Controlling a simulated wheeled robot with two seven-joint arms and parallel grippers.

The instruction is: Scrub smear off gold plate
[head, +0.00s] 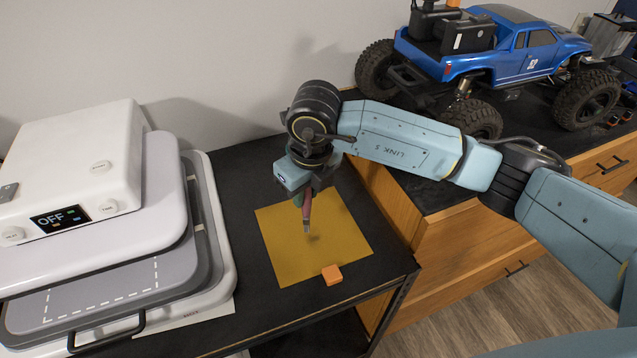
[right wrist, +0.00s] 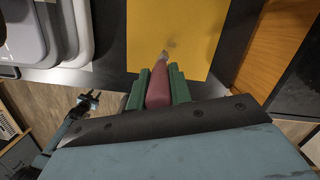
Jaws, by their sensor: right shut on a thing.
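The gold plate (head: 345,240) lies flat on the black tabletop; it also shows in the right wrist view (right wrist: 205,25). A small dark smear (head: 314,239) is near its middle, seen also in the right wrist view (right wrist: 173,43). My right gripper (head: 303,198) is shut on a red-handled tool (head: 307,212) with a grey tip, pointing down over the plate. The tip is close beside the smear; I cannot tell whether it touches the plate. What looks like my left gripper (right wrist: 88,100) shows small in the right wrist view, away from the plate.
An orange block (head: 332,275) sits at the plate's front edge. A white heat press (head: 95,210) marked OFF fills the left of the table. A blue RC crawler (head: 515,50) stands on the wooden cabinet at the right.

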